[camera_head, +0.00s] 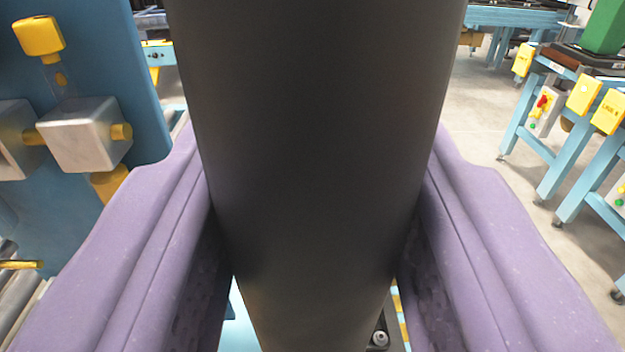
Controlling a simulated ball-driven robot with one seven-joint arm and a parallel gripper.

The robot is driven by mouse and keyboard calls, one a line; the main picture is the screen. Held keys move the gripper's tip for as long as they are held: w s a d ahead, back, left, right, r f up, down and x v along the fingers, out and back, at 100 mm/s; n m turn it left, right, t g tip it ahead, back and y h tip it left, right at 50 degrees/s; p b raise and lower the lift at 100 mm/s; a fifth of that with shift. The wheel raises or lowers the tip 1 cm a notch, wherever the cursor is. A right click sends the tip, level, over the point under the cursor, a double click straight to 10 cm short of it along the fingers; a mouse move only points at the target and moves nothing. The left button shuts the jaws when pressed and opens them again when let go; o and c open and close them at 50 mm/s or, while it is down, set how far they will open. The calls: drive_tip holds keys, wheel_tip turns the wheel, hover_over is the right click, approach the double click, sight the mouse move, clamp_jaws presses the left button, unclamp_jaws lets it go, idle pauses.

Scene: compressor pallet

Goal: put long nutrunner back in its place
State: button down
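A thick dark grey cylindrical body, which looks like the long nutrunner (318,130), fills the middle of the view from the top edge to the bottom edge. My gripper (318,250) has one purple finger on each side of it. Both fingers press against its sides, so the gripper is shut on it. The nutrunner narrows toward the bottom of the view. Its lower end, its upper end and its resting place cannot be made out.
A blue panel (85,215) with grey metal blocks (92,137) and yellow knobs stands close on the left. Light blue workbenches (570,165) with yellow boxes stand on the right. Open grey floor (470,125) lies between. A small dark fixture (380,338) shows below.

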drive_tip(key=shift+f+b, duration=0.35)
drive_tip(key=shift+c, duration=2.4)
unclamp_jaws()
drive_tip(key=shift+f, duration=0.15)
drive_tip(key=s, duration=0.2)
drive_tip(key=s+p, duration=0.1)
drive_tip(key=s, duration=0.4)
drive_tip(key=shift+s+a+p, duration=0.3)
drive_tip(key=shift+a+p, duration=0.05)
drive_tip(key=shift+s, duration=0.15)
